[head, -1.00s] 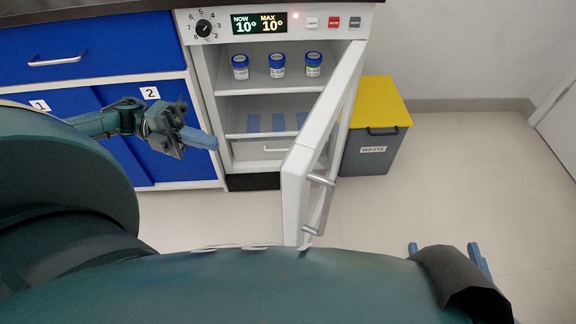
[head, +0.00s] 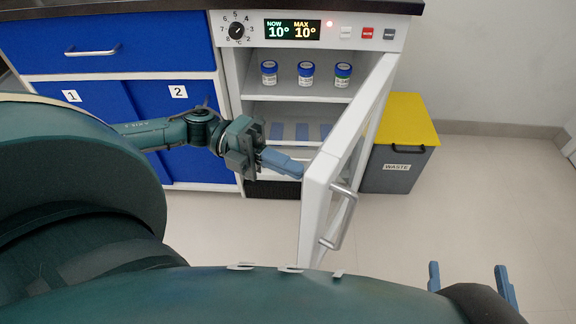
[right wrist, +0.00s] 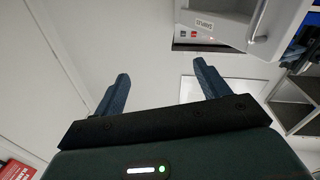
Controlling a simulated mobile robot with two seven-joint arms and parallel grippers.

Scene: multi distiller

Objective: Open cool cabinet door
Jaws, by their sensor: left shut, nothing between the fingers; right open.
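The cool cabinet (head: 230,75) stands at the back centre in the head view, its display reading NOW 10° and MAX 10°. Its white door (head: 345,140) is hinged on the right and stands well open, swung out toward me. The door's metal handle (head: 343,218) faces right. My left gripper (head: 300,170) is shut and empty, its fingertips at the inner side of the door near its free edge; I cannot tell whether they touch. My right gripper (head: 472,283) is open and empty at the lower right, apart from the door. It also shows open in the right wrist view (right wrist: 160,90).
Several jars, including a blue-capped one (head: 306,74), stand on the upper shelf. A grey waste bin with a yellow lid (head: 408,120) stands right of the cabinet, behind the door. Blue cupboards (head: 110,45) lie to the left. The floor at right is clear.

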